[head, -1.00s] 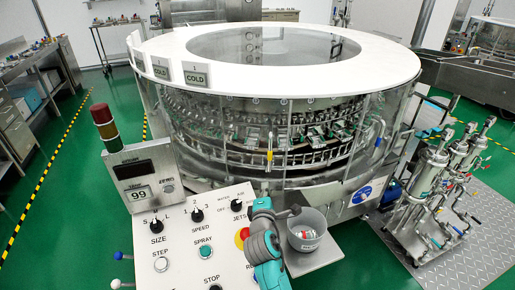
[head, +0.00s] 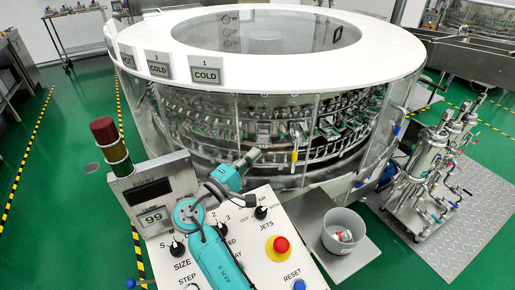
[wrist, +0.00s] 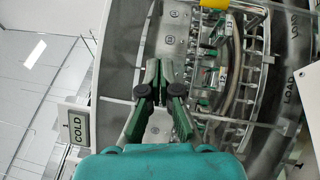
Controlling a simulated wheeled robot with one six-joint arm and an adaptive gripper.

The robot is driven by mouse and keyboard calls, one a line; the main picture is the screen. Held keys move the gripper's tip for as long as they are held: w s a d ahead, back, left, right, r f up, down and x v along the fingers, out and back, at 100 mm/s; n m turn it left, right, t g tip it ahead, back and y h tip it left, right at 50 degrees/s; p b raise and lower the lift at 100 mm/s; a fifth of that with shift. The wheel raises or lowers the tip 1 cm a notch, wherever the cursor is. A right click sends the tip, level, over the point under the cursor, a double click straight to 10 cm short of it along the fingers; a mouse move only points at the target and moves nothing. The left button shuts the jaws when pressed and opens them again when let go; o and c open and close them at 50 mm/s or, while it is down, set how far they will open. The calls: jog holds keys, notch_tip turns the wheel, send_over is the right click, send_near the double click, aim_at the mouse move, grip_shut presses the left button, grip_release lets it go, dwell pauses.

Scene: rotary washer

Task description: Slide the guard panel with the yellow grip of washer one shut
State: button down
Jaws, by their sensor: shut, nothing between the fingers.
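Washer one (head: 280,65) is a large round machine with a white top ring and clear guard panels around its side. The yellow grip (head: 295,155) is a short upright bar on the front guard panel (head: 278,105). The yellow grip also shows at the top edge of the wrist view (wrist: 214,4). My gripper (head: 255,154) is shut and empty, in front of the washer's side and a little left of the yellow grip. It appears apart from the grip. The shut fingers also show in the wrist view (wrist: 162,85). I cannot tell how far the panel stands open.
A control console (head: 250,235) with knobs and buttons stands close below my arm. A red and green lamp post (head: 110,145) rises at its left. A grey bucket (head: 343,232) sits on a shelf at the right. A pump skid (head: 430,170) stands further right.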

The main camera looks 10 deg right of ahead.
aim_at(293, 128)
jog(key=x, duration=0.6)
jog(key=s+d+x, duration=0.1)
jog(key=x, duration=0.3)
jog(key=shift+s+a+r, duration=0.1)
jog(key=shift+s+d+r, duration=0.15)
jog(key=shift+d+r, duration=0.05)
jog(key=shift+d, duration=0.75)
